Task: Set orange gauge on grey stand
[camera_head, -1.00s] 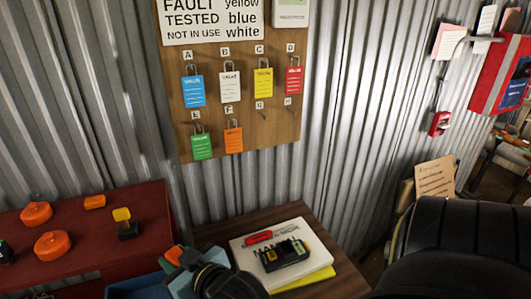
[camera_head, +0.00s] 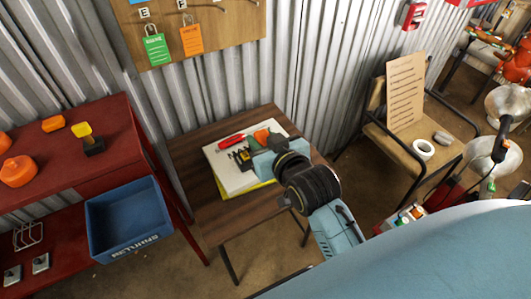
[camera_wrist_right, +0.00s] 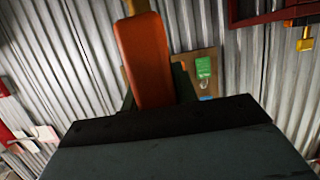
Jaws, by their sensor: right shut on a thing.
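My right gripper (camera_head: 262,140) is shut on an orange block, which I take as the orange gauge (camera_head: 262,134). It is over or beside the right part of the white book on the small wooden table; I cannot tell if it touches. In the right wrist view the orange gauge (camera_wrist_right: 143,60) stands out long and upright between the dark fingers, with a yellowish end at the top. I cannot make out the grey stand for sure; two small grey pieces (camera_head: 40,263) lie on the red lower shelf at the left. My left gripper is not in view.
The wooden table (camera_head: 190,150) bears the white book (camera_head: 226,175), a red tool (camera_head: 230,140) and a black device (camera_head: 242,156). The red bench (camera_head: 105,112) carries orange caps and a yellow-topped black piece (camera_head: 92,140). A blue returns bin (camera_head: 125,222) stands below. A chair (camera_head: 405,145) is right.

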